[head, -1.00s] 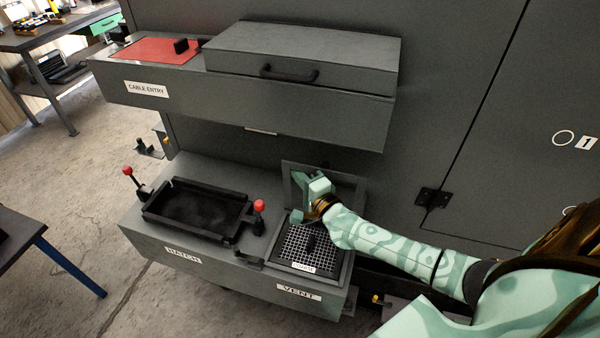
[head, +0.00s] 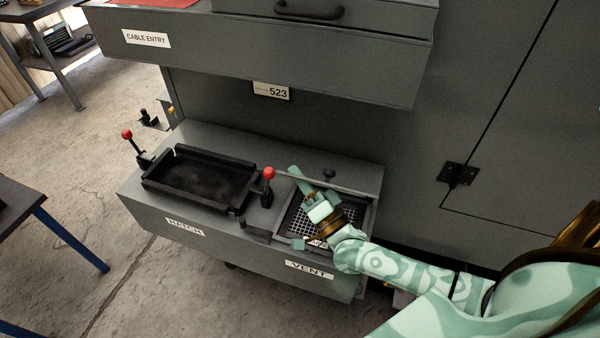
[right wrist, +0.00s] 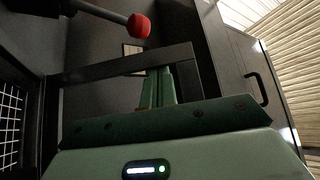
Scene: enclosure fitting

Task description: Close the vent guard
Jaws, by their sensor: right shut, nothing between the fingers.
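The vent guard (head: 352,188) is a thin grey frame, seen nearly edge-on above the back of the vent opening, with a dark knob (head: 329,175) by it. It stands raised from the vent grille (head: 297,217), a pale mesh in the dark box marked VENT. My right gripper (head: 296,175) is shut and empty over the grille, at the guard. Its wrist hides part of the grille and its label. In the right wrist view the shut fingers (right wrist: 157,88) overlap the guard's bar (right wrist: 125,68); contact is unclear. My left gripper is out of view.
A red-knobbed lever (head: 268,174) stands just left of the vent. The black hatch tray (head: 200,184) and another red-knobbed lever (head: 127,135) are farther left. The cable entry shelf (head: 270,58) overhangs behind, and a cabinet door hinge (head: 457,173) is at right.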

